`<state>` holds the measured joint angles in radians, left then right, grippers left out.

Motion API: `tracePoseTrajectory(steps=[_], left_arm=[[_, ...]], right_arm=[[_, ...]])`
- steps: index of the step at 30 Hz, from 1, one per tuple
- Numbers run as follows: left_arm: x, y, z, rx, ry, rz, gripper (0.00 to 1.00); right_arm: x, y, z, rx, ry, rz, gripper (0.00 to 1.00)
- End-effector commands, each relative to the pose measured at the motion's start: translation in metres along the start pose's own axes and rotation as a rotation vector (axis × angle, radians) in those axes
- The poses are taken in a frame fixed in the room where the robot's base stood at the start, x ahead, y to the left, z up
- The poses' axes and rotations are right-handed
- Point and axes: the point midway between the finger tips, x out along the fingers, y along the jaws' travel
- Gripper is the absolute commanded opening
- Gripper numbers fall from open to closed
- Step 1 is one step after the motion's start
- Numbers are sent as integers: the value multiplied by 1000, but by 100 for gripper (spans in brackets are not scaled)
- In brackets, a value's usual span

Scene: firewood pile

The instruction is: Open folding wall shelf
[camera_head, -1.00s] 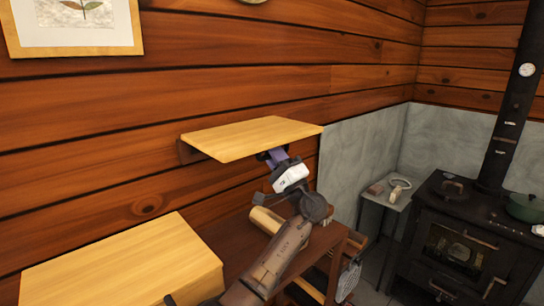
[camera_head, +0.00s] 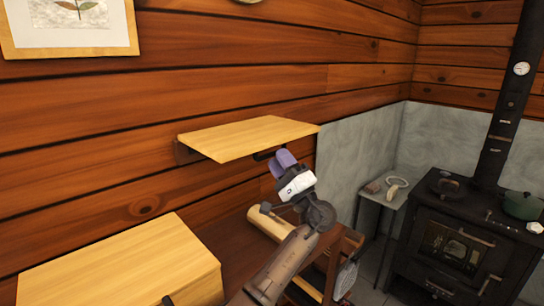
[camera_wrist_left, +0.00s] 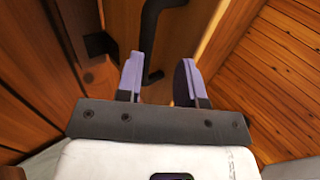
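The folding wall shelf (camera_head: 250,138) is a light wooden board on the plank wall. In the head view its board stands out from the wall and looks about level. A dark bracket (camera_head: 181,152) shows at its left end, and a dark bar (camera_head: 263,156) shows under its right part. My left gripper (camera_head: 284,159) is just below the shelf's front right edge. In the left wrist view its two purple fingers (camera_wrist_left: 160,80) are apart, with a bent black bar (camera_wrist_left: 151,40) ahead of and between them. I cannot tell if they touch it. My right gripper is not in view.
A box with a light wooden top (camera_head: 120,262) stands at lower left. A dark brown table (camera_head: 225,248) with a log (camera_head: 268,224) is under the shelf. A black stove (camera_head: 450,240) and small side table (camera_head: 385,190) stand at right.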

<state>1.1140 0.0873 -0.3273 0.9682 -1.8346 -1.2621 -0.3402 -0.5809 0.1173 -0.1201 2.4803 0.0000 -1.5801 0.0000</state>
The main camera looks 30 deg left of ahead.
Motion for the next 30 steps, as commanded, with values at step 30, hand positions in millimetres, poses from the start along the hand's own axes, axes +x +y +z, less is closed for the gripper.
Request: tracePoseTrajectory(steps=[30], left_arm=[[-71,-60,0,0,1,0,34]], right_arm=[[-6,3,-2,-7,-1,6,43]])
